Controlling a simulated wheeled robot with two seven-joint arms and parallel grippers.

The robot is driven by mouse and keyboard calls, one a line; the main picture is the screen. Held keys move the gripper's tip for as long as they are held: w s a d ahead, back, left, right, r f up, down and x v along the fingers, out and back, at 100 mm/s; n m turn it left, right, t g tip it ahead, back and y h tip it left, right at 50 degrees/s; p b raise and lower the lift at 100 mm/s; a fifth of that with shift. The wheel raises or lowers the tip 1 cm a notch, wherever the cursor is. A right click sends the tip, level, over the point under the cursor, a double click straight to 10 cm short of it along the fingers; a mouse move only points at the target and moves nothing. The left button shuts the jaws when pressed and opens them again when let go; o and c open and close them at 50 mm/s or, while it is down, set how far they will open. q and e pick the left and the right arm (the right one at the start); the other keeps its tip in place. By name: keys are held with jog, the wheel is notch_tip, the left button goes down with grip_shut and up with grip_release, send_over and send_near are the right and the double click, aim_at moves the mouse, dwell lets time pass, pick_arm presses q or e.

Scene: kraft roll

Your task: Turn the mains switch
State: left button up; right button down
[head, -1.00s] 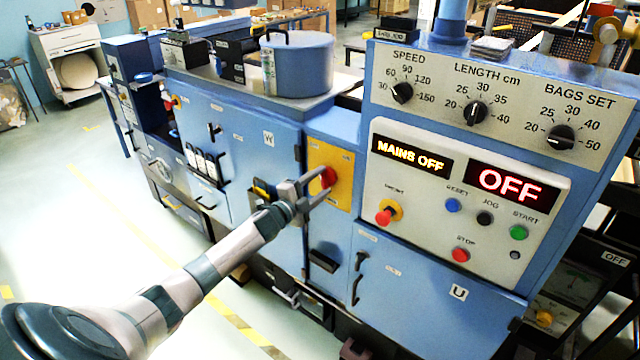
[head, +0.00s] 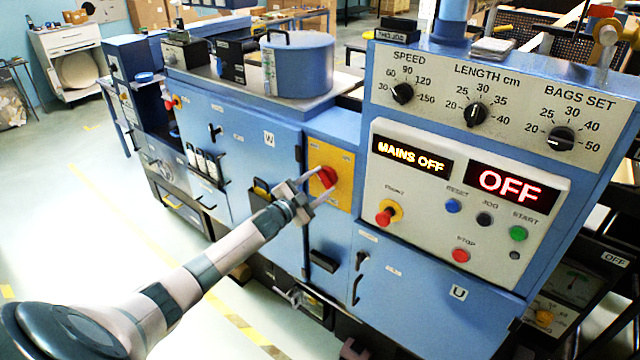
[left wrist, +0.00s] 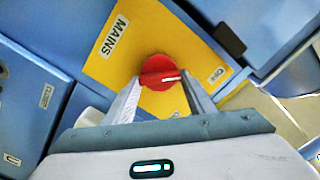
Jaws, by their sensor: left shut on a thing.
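The mains switch (head: 327,176) is a red round knob on a yellow plate (head: 343,159) on the blue machine front. In the left wrist view the red knob (left wrist: 159,73) has a raised bar with a white mark pointing right, and the plate (left wrist: 116,66) reads MAINS. My left gripper (head: 322,184) has its fingers on either side of the knob and is shut on it; its fingertips also show in the left wrist view (left wrist: 162,85). The display (head: 411,154) reads MAINS OFF and the other display (head: 511,185) reads OFF. My right gripper is out of view.
To the right of the plate is a control panel with a red knob on a yellow ring (head: 386,215), a green start button (head: 519,233) and a red stop button (head: 460,255). A black handle (head: 323,261) sits below the plate. Open floor lies at the left.

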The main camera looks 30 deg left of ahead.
pick_arm(q)
jog(key=shift+f, duration=0.1)
jog(key=o, duration=1)
jog(key=shift+o, duration=0.2)
jog(key=shift+s, duration=0.1)
jog(key=shift+s+a, duration=0.1)
jog(key=shift+s, duration=0.55)
jog(key=s+a+b, duration=0.1)
jog(key=s+b, duration=0.4)
jog(key=s, duration=1.1)
jog(key=shift+a, duration=0.1)
